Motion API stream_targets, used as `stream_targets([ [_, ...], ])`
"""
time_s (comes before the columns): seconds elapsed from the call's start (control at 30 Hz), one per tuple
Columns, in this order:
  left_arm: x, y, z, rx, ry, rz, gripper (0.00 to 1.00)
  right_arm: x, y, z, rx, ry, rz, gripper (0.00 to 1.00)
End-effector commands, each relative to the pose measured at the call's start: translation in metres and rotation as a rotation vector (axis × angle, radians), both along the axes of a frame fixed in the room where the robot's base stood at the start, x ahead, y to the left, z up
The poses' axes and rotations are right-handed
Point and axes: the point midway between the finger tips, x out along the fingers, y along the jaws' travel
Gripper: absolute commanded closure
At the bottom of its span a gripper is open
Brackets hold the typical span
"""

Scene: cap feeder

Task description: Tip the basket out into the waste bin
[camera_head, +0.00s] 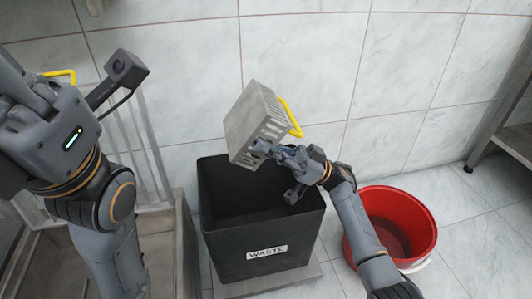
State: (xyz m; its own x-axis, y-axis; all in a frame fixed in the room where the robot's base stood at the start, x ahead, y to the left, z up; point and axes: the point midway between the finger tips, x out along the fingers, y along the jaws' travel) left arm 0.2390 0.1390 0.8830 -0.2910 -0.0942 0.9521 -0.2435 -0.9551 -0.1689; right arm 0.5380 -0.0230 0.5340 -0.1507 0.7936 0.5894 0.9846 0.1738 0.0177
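The grey metal basket (252,118) is in the air over the back of the black waste bin (262,268). It is tilted steeply, with slots along its lower side and a yellow handle (291,117) on its right. My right gripper (262,151) is shut on the basket at its lower right edge. The bin stands upright with its mouth open and a "WASTE" label on its front. Its visible inside is dark, and I cannot make out any contents. My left gripper (22,95) is at the upper left, away from the basket; its fingers are not clear.
A red bucket (421,225) stands right of the bin, behind my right forearm. A metal frame with a trough (160,240) stands left of the bin. Another yellow handle (62,74) shows by my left gripper. A tiled wall is behind. A metal table (515,145) is at far right.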

Motion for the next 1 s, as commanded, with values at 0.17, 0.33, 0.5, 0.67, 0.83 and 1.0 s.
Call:
stream_targets([
  [0.17,-0.001,0.0,0.0,-0.001,-0.006,-0.001,1.0,0.001,0.002,-0.01,-0.003,0.026,0.002,1.0],
  [0.33,-0.002,0.0,0.0,-0.001,-0.008,0.0,1.0,0.0,0.002,-0.006,-0.004,0.023,0.001,1.0],
  [0.5,-0.003,0.001,0.0,-0.002,-0.009,-0.001,1.0,0.0,0.002,-0.016,-0.004,0.016,0.002,1.0],
  [0.67,-0.001,0.001,-0.001,-0.002,-0.004,0.0,1.0,0.0,0.002,-0.016,-0.004,0.016,0.002,1.0],
  [0.83,0.0,0.001,-0.002,-0.002,0.003,0.0,1.0,0.0,0.002,-0.016,-0.004,0.016,0.002,1.0],
  [1.0,0.001,0.001,-0.002,-0.002,0.003,0.0,1.0,0.0,0.002,-0.016,-0.004,0.016,0.002,1.0],
])
